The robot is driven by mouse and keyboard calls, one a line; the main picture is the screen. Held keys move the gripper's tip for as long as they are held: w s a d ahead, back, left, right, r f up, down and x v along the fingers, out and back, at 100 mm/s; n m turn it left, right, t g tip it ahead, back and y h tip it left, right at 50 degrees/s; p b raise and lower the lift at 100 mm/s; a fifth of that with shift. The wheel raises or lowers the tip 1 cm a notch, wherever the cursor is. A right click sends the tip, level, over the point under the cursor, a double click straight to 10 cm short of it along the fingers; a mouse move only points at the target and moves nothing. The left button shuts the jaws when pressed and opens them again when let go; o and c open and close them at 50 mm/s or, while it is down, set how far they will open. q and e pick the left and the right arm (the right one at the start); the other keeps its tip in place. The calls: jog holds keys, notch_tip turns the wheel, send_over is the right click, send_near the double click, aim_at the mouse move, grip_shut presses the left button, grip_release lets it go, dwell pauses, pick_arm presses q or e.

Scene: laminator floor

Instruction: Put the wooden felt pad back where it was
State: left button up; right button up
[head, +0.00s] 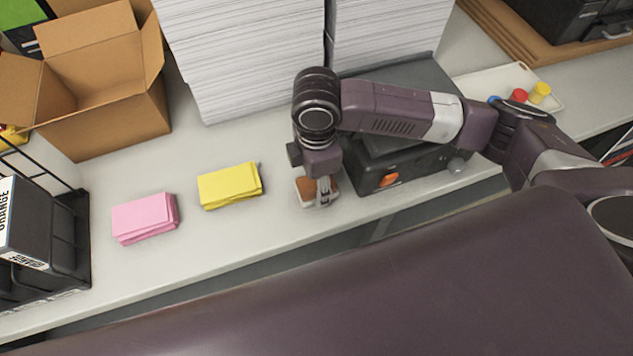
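A small brown, wood-coloured block (306,188), which looks like the wooden felt pad, shows at a small pale tray or base (304,201) near the front edge of the counter. My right gripper (324,196) points down right at it, and its finger covers part of the block and the tray. I cannot tell whether the fingers are closed on the block or only beside it, nor whether the block touches the tray. My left gripper is not in view.
A dark laminator (400,165) with an orange switch stands right of the gripper. Yellow (230,186) and pink (144,218) note stacks lie left. Tall paper stacks (245,50), an open cardboard box (105,105) and a black wire rack (75,240) bound the counter. Bare counter lies between the notes.

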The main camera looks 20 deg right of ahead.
jog(key=shift+f, duration=0.25)
jog(key=o, duration=1.1)
jog(key=shift+f, duration=0.15)
notch_tip(320, 180, up, 12)
jog(key=b, duration=0.1)
jog(key=shift+r+b, duration=0.2)
jog(key=shift+b, duration=0.1)
jog(key=shift+s+f, duration=0.1)
